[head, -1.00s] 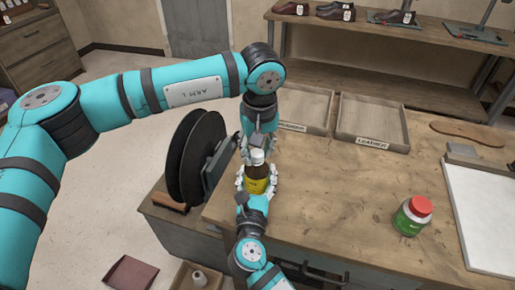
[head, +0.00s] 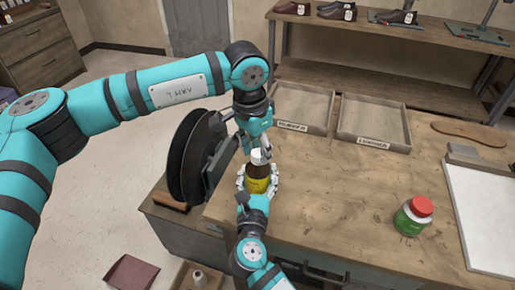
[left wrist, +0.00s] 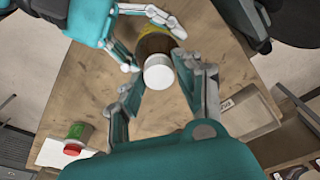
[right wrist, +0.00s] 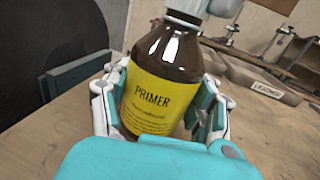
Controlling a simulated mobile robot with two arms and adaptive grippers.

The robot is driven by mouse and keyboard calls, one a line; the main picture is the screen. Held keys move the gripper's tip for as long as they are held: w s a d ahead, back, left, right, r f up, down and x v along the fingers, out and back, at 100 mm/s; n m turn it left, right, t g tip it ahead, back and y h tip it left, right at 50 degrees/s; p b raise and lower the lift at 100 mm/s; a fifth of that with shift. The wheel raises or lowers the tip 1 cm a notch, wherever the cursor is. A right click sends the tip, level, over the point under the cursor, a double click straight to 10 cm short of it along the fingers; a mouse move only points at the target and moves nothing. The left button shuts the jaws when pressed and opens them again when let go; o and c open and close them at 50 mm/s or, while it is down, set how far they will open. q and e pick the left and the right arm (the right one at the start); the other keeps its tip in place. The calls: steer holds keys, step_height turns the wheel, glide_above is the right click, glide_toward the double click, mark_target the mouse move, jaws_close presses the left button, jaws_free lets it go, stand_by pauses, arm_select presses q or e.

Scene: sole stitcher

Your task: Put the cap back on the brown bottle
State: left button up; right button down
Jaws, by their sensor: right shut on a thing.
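The brown bottle (right wrist: 160,95) has a yellow PRIMER label and stands upright at the bench's left front, where it also shows in the head view (head: 257,186). The white cap (left wrist: 159,74) sits on top of its neck; how tightly it is seated I cannot tell. My right gripper (right wrist: 165,105) is shut around the bottle's body from the front. My left gripper (left wrist: 158,84) points down above the bottle, its fingers spread on either side of the cap and seemingly clear of it. In the head view the left gripper (head: 257,148) partly hides the cap's surroundings.
A green jar with a red lid (head: 414,215) stands at the right on the workbench (head: 330,215). Two shallow trays (head: 374,123) lie at the back. Black discs of a machine (head: 193,155) stand close left of the bottle. The bench middle is clear.

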arm_select(q)
steer(key=shift+o, duration=1.4)
steer(key=shift+r, duration=0.1)
steer(key=shift+r, duration=2.2)
steer(key=shift+c, duration=0.4)
